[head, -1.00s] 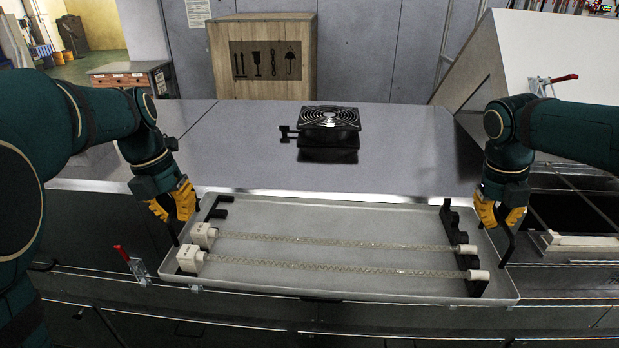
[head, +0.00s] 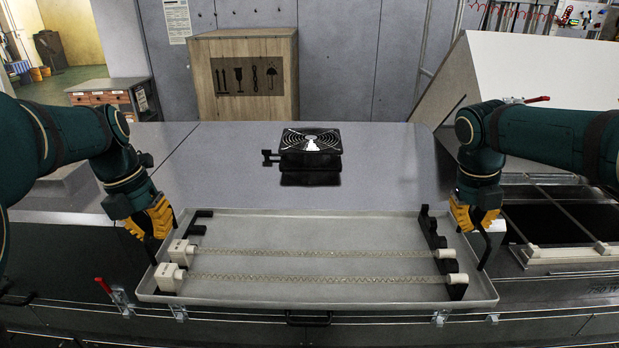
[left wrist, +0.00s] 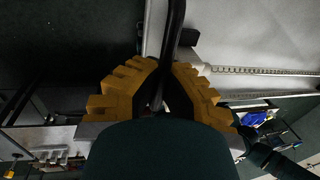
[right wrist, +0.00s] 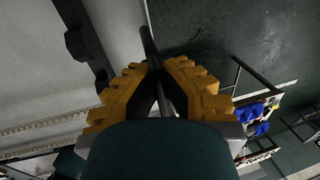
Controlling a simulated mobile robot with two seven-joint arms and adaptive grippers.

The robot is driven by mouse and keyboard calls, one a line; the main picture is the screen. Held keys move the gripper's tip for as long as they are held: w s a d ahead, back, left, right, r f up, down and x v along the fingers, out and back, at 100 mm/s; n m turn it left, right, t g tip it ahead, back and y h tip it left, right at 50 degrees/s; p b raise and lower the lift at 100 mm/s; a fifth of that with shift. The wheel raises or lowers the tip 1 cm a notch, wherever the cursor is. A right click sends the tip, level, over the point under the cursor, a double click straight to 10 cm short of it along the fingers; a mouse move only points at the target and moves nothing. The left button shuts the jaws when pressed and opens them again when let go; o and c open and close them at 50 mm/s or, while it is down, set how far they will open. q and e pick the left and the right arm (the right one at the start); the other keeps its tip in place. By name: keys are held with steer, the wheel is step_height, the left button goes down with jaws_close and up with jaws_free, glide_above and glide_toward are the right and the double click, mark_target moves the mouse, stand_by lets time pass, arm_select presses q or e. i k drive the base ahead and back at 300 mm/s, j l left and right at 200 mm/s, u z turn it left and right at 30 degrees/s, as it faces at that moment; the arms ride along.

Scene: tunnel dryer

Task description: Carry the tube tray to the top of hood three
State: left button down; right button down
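The tube tray (head: 320,230) is a shallow pale-grey tray carrying two clear tubes with white end blocks on black supports. It looks about level in the head view. My left gripper (head: 152,232) is shut on the black handle at its left end; the handle bar (left wrist: 176,32) runs between the yellow fingers in the left wrist view. My right gripper (head: 476,222) is shut on the handle at the right end, with its bar (right wrist: 151,48) between the fingers. A flat grey hood top (head: 375,180) lies just beyond the tray; no number shows on it.
A black fan unit (head: 310,152) stands on the grey top behind the tray. A wooden crate (head: 245,75) stands farther back. A slanted white panel (head: 545,75) and an open dark bay (head: 560,220) are at right.

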mark_target(310, 192)
steer(key=i, duration=0.9)
